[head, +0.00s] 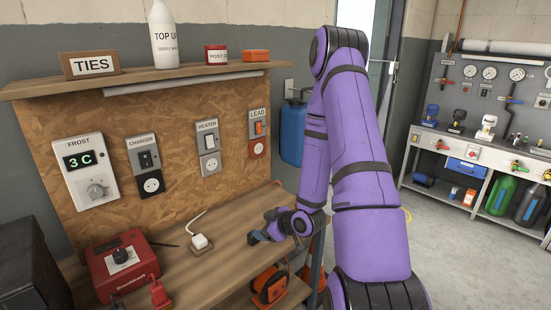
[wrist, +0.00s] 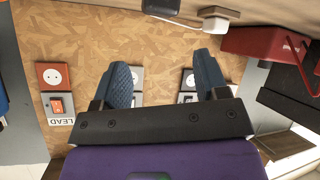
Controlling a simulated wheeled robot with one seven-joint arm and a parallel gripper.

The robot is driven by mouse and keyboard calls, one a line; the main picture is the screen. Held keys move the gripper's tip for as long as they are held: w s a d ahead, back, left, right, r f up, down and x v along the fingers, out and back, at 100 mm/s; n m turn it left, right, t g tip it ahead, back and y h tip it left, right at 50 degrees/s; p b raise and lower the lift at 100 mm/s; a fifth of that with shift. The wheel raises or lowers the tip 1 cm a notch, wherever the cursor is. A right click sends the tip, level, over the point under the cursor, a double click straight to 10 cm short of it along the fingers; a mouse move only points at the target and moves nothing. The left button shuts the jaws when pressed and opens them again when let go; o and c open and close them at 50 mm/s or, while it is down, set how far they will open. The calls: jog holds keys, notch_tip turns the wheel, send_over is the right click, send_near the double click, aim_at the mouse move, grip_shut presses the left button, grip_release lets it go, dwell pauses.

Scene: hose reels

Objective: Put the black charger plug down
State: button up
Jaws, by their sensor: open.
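My gripper (head: 260,233) is low over the right part of the wooden bench (head: 228,262). In the wrist view my gripper (wrist: 163,70) has its two blue fingers wide apart, with only the chipboard wall and sockets behind the gap. A small dark block with a pale label (wrist: 162,6) lies at the top edge of the wrist view, beyond the fingers and apart from them. It may be the black charger plug, but it is cut off by the frame. I cannot pick it out in the head view, where my gripper and arm cover that spot.
A white plug (head: 200,243) with its cord lies on the bench, left of my gripper. A red box (head: 125,264) stands further left. The CHARGER (head: 148,166), HEATER (head: 209,149) and LEAD (head: 258,134) sockets line the board. An orange reel (head: 270,285) sits below the bench.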

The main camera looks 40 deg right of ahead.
jog(key=s+a+r+m+g+h, duration=0.1)
jog(key=a+r+g+h, duration=0.1)
jog(key=r, duration=0.9)
jog(key=s+a+r+m+g+h, duration=0.1)
jog(key=a+r+g+h, duration=0.15)
jog(key=r, duration=0.85)
jog(key=s+a+r+m, duration=0.1)
jog(key=s+a+r, duration=0.2)
jog(key=s, duration=0.3)
jog(key=s+a+r+m+g+y, duration=0.1)
jog(key=s+a+r, duration=0.3)
jog(key=s+r, duration=0.2)
jog(key=s+a+r+m+y, duration=0.1)
jog(key=s+a+r, duration=0.3)
jog(key=s, duration=0.4)
jog(key=shift+s+a+r+m+g, duration=0.2)
jog(key=shift+r+m+g, duration=0.15)
jog(key=shift+r+m, duration=0.2)
jog(key=shift+w, duration=0.1)
